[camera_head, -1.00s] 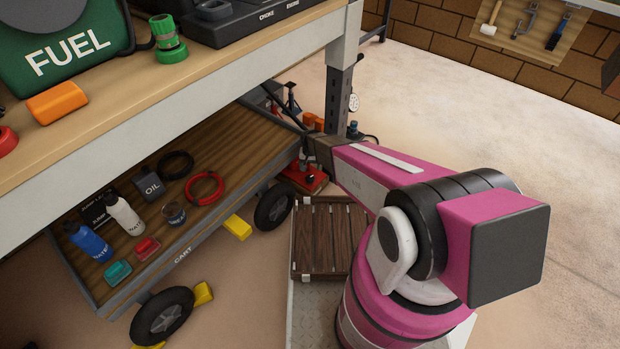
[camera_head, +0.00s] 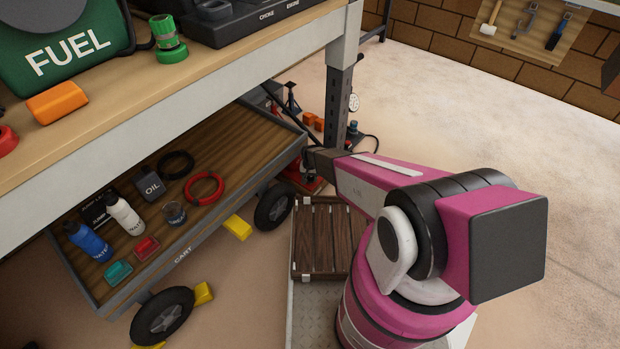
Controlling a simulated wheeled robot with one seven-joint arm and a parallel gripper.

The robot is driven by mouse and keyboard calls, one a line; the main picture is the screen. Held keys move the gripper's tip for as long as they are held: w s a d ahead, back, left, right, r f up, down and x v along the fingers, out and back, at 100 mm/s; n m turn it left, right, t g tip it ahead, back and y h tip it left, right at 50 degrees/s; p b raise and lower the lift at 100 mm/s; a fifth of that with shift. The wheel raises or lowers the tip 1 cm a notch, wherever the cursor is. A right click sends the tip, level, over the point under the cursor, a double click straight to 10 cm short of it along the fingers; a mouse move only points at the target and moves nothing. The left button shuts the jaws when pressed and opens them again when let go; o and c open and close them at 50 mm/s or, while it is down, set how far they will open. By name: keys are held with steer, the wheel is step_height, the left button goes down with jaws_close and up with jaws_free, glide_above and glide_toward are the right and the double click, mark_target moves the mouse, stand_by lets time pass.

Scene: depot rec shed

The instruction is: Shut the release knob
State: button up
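My gripper (camera_head: 309,172) is at the far end of my magenta arm, beside the front right corner of the cart. It is small and dark here, and I cannot tell whether its fingers are open or shut. A red base (camera_head: 319,185), which looks like part of a jack, sits on the floor under and around the gripper, mostly hidden by it and the arm. I cannot make out the release knob; it may be hidden there. Contact between gripper and red base cannot be told.
A low cart (camera_head: 228,218) with bottles and rings stands on the left under the workbench (camera_head: 215,88). The bench leg (camera_head: 338,100) rises just behind my gripper. Orange blocks (camera_head: 311,121) and a small blue-topped device (camera_head: 352,128) are behind. Floor on the right is clear.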

steer(key=shift+c, duration=1)
steer(key=m, duration=0.3)
steer(key=shift+m, duration=0.4)
steer(key=m, duration=0.3)
steer(key=shift+m, duration=0.3)
steer(key=m, duration=0.4)
steer(key=shift+m, duration=2)
